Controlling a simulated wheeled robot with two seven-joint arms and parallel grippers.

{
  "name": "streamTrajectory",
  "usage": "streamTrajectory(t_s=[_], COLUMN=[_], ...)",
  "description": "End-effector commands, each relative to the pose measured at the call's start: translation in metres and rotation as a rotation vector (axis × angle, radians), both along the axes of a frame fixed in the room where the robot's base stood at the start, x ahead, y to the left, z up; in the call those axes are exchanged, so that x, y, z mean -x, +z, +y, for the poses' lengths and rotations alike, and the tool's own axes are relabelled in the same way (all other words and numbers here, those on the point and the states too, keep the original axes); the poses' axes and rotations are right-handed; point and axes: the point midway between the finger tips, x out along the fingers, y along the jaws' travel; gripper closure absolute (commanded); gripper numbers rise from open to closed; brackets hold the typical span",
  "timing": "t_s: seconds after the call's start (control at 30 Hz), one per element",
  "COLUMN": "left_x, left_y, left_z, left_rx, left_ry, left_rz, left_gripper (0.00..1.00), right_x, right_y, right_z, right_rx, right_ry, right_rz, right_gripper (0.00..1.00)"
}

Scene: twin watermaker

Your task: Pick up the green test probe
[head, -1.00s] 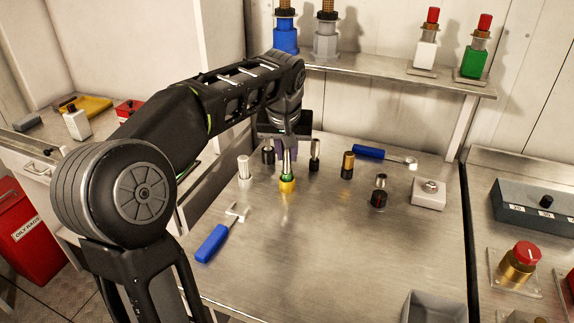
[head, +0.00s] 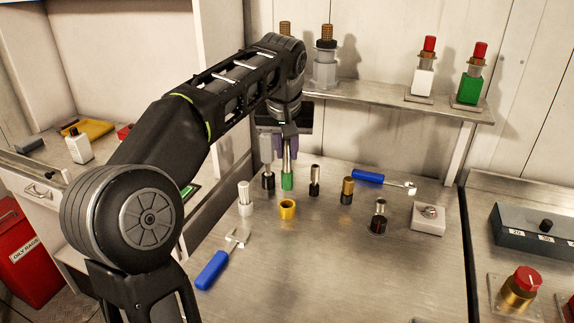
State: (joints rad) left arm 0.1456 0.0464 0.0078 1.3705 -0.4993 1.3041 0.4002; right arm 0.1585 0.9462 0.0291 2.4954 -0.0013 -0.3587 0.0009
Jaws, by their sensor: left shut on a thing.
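The green test probe (head: 287,180) has a silver shaft and a green lower end. It hangs upright in my left gripper (head: 284,140), which is shut on its upper part. Its green end is above and behind a yellow ring-shaped holder (head: 287,209), which stands empty on the steel bench (head: 330,265). The fingertips are partly hidden by the wrist and the dark gripper body. My right gripper is not in view.
A white probe (head: 245,198), black probe (head: 268,178), brown-topped probe (head: 347,190) and others stand nearby. Blue-handled tools (head: 212,268) lie left and at the back. A shelf (head: 385,103) with bottles runs behind. The bench front is clear.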

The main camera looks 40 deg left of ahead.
Motion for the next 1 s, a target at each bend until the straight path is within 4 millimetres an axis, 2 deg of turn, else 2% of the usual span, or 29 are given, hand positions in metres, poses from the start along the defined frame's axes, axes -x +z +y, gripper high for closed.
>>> streamTrajectory(t_s=[0.03, 0.2, 1.0], left_x=[-0.001, 0.000, 0.000], left_y=[0.010, 0.021, 0.022], left_z=[0.000, 0.000, 0.000], left_rx=[-0.001, 0.001, 0.000], left_ry=[0.000, 0.001, 0.001], left_rz=[-0.003, 0.001, 0.000], left_gripper=[1.00, 1.00, 1.00], right_x=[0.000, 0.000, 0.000], right_y=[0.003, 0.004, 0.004], right_z=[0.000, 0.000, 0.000], right_rx=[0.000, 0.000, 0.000], right_ry=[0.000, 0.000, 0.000], right_rz=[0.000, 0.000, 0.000], right_gripper=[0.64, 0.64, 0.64])
